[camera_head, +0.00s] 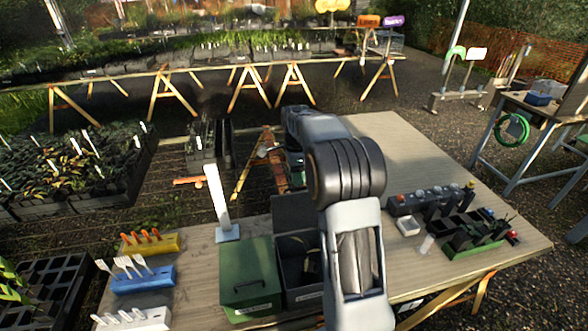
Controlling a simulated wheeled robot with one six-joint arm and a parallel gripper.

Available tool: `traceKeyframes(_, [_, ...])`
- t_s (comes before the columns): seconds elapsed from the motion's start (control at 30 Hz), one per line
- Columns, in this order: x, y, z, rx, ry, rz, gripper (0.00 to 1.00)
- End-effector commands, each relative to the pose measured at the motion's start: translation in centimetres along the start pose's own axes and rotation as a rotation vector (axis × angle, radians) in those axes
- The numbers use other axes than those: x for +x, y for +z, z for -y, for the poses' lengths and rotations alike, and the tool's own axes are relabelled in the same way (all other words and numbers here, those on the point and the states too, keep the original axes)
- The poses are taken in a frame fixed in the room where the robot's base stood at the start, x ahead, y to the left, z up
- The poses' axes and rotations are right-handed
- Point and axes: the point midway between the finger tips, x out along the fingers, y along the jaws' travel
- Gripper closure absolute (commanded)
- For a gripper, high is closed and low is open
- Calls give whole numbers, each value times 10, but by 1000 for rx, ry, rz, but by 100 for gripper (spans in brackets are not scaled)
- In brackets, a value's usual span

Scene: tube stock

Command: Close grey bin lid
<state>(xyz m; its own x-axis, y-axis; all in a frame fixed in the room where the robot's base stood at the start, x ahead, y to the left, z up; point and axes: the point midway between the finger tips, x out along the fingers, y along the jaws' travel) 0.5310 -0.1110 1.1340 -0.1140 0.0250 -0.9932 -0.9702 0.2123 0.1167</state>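The grey bin (289,272) stands on the wooden table, just right of the closed green bin (250,283). Its dark lid (290,213) is up, standing at the back of the bin, so the dark inside shows. Something pale and thin lies inside the bin. My arm rises from the bottom of the picture, covers the bin's right side and reaches away beyond the lid.
A white upright post on a pale blue base (228,234) stands behind the green bin. Yellow (150,245), blue (143,281) and white (135,321) racks stand left. Dark holders (432,200) and a green tray (474,246) stand right. The table's far right part is clear.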

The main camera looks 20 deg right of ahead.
Motion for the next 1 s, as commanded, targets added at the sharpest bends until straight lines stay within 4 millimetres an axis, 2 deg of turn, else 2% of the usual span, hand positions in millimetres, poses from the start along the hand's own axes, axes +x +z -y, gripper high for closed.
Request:
traceKeyframes(0.2, [-8,0,0,0,0,0,64])
traceKeyframes(0.47, [-10,-1,0,2,0,0,64])
traceKeyframes(0.57, [-9,-1,0,2,3,0,71])
traceKeyframes(0.67, [5,-2,4,4,35,1,80])
traceKeyframes(0.73, [8,-4,20,6,30,1,87])
traceKeyframes(0.87, [-1,-6,53,9,25,1,99])
traceKeyframes(1.0, [-20,-9,76,8,42,1,100])
